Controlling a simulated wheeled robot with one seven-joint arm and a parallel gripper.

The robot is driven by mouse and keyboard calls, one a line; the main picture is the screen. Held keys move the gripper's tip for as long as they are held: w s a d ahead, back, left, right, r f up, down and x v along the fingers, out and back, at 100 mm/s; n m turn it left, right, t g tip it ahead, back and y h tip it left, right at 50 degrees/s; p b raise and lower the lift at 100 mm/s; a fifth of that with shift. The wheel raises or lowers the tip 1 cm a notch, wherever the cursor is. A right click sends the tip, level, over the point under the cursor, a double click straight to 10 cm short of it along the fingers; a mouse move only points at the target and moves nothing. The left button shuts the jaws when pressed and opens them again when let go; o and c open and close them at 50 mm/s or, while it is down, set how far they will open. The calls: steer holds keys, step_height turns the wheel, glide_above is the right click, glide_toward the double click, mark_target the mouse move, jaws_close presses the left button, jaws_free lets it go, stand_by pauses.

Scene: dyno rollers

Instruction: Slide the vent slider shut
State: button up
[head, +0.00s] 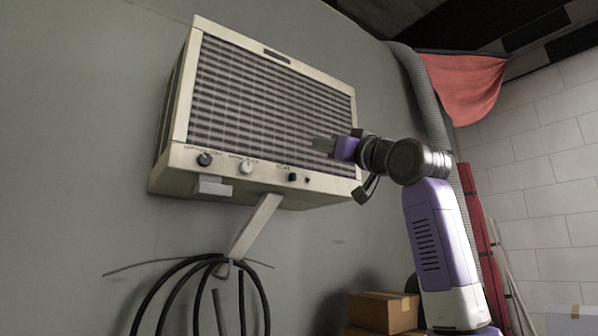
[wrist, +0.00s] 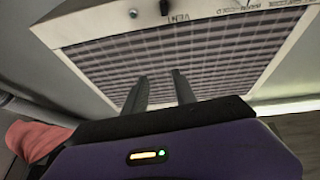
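The wall-mounted air unit (head: 265,190) has a control strip below its grille. The vent slider is a small black knob (head: 292,177) near the strip's right end, just under the VENT label. It also shows at the top edge of the wrist view (wrist: 164,7), partly cut off, beside the label. My gripper (head: 322,145) is in front of the grille, above and to the right of the slider. In the wrist view my gripper (wrist: 160,80) has two dark fingers apart, with only grille behind the gap. It is open, empty and apart from the slider.
A bracket (head: 255,228) and coiled black hoses (head: 200,262) are below. A cardboard box (head: 384,312) stands low. Space before the strip looks clear.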

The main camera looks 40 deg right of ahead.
step_height(320, 180, up, 3)
steer(key=a+g, duration=0.2)
steer(key=g+y, duration=0.2)
steer(key=g, duration=0.1)
glide_toward(294, 173)
steer(key=shift+n, duration=0.3)
steer(key=w+p, duration=0.3)
steer(key=w, duration=0.4)
steer(key=shift+w+r+p, duration=0.1)
steer(key=shift+r+p, duration=0.1)
steer(key=shift+p, duration=0.1)
steer(key=shift+w+f, duration=0.1)
steer(key=shift+w, duration=0.4)
jaws_close()
